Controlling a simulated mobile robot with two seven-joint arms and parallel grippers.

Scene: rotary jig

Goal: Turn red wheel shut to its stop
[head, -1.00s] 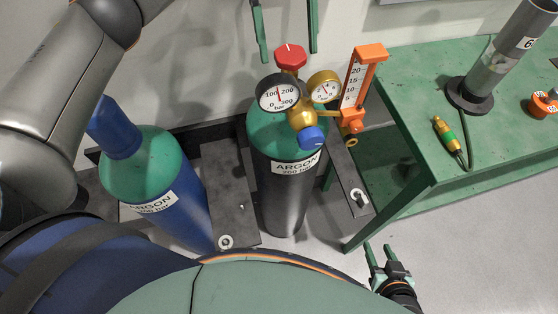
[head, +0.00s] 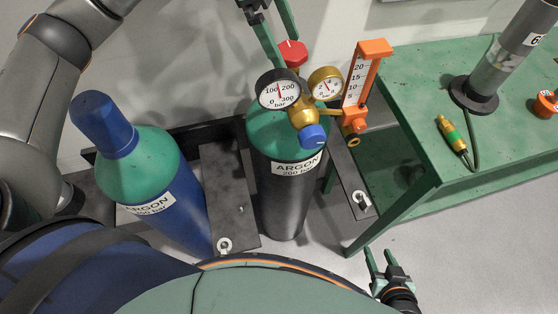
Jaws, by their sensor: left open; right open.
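The red wheel (head: 292,54) sits on top of the dark argon cylinder (head: 281,197), behind two round gauges. My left gripper (head: 282,52) comes down from the top edge, open. Its green fingers reach down at the wheel: one passes in front of the wheel's left side, the other ends at or behind its upper side. I cannot tell whether they touch it. My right gripper (head: 377,262) is open and empty at the lower right, over the floor, far from the wheel.
The left gauge (head: 278,91), right gauge (head: 326,84), blue knob (head: 313,136) and orange flowmeter (head: 361,78) crowd the wheel's front and right. A blue argon cylinder (head: 166,212) stands to the left. A green bench (head: 420,90) is at the right.

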